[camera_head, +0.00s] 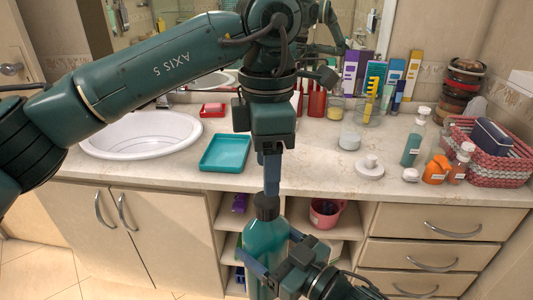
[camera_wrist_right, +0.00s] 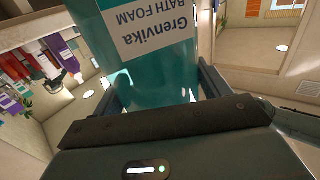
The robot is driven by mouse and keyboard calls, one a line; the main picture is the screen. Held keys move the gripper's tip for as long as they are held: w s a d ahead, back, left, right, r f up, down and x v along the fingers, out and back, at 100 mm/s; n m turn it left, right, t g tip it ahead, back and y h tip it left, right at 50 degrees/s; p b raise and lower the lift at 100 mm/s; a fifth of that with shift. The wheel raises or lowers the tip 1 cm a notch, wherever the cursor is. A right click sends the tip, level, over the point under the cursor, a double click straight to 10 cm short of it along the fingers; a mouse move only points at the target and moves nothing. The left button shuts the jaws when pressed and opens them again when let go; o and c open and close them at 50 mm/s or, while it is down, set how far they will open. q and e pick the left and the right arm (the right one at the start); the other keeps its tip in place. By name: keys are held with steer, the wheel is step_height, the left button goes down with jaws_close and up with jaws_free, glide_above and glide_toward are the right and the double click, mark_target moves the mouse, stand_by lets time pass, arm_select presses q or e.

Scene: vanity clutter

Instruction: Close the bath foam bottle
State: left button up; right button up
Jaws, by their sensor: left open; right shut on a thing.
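The teal bath foam bottle (camera_head: 264,243) stands about upright in front of the counter, held in the air by my right gripper (camera_head: 272,258), which is shut on its body. In the right wrist view the bottle (camera_wrist_right: 205,70) sits between the fingers, with its "Grenvika BATH FOAM" label upside down. A dark cap or neck piece (camera_head: 266,203) shows at the bottle's top. My left gripper (camera_head: 271,192) points straight down just above it, open, its fingers seen edge-on and overlapping. I cannot tell whether the fingertips touch the dark piece or how tightly it is seated.
Below are open shelves with a pink bucket (camera_head: 324,213) and drawers (camera_head: 440,222).

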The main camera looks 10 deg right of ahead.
arm_select(q)
steer(key=n, duration=0.6)
steer(key=shift+r+n, duration=0.15)
steer(key=shift+n, duration=0.25)
steer(key=n, duration=0.4)
steer(key=shift+r, duration=0.1)
steer(key=n, duration=0.4)
steer(key=shift+r, duration=0.1)
steer(key=n, duration=0.6)
steer(key=shift+r+n, duration=0.1)
steer(key=shift+n, duration=0.2)
steer(key=n, duration=0.7)
steer(key=shift+r, duration=0.15)
steer(key=shift+f, duration=4.05)
steer(key=shift+c, duration=0.6)
